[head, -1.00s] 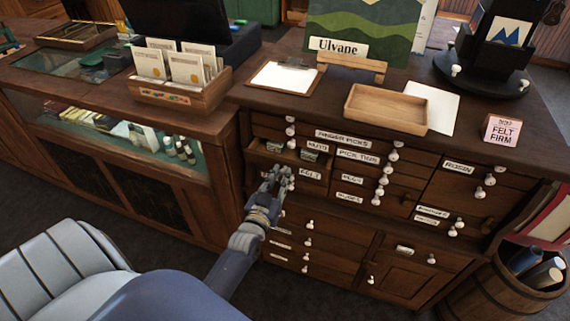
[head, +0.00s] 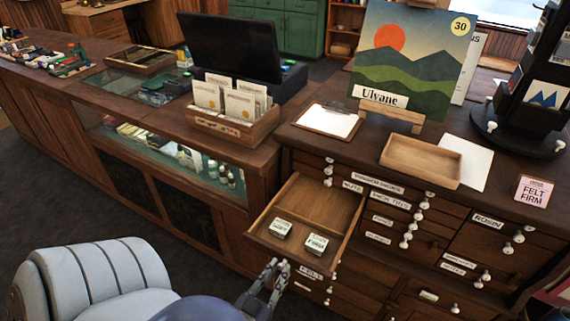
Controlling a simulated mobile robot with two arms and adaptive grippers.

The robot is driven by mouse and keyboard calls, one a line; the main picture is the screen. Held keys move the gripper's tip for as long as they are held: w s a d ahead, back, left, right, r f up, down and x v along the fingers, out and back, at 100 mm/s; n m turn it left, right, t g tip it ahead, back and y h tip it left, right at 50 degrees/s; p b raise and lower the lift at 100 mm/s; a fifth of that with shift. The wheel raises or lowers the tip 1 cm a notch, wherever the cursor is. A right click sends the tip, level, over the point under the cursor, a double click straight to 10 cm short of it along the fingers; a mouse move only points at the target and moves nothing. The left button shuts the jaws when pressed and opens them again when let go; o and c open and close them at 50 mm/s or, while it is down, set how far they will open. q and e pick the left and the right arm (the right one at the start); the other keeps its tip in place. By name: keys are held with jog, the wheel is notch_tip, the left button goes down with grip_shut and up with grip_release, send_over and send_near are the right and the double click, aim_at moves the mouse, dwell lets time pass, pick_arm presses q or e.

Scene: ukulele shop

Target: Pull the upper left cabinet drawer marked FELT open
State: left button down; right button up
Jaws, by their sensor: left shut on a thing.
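The FELT drawer (head: 268,237) is pulled well out of the upper left of the dark wood cabinet (head: 440,206). Its inside shows from above, with two small tins in its front part: a left one (head: 280,228) and a right one (head: 316,244) that seems to read FIRM. The label (head: 311,272) is on the drawer's front. My left gripper (head: 272,271) is at the front face, left of the label, shut on the drawer's knob, which its fingers hide. My right gripper is out of view.
On the cabinet top are a clipboard (head: 328,121), an empty wooden tray (head: 420,160), a landscape picture (head: 413,62) and a pink FELT FIRM card (head: 533,191). A glass-fronted counter (head: 165,155) stands left of the drawer. Other drawers with white knobs are closed.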

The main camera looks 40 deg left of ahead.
pick_arm(q)
jog(key=shift+s+d, duration=0.15)
jog(key=shift+s, duration=0.4)
jog(key=c, duration=1.4)
grip_release()
jog(key=v, duration=1.2)
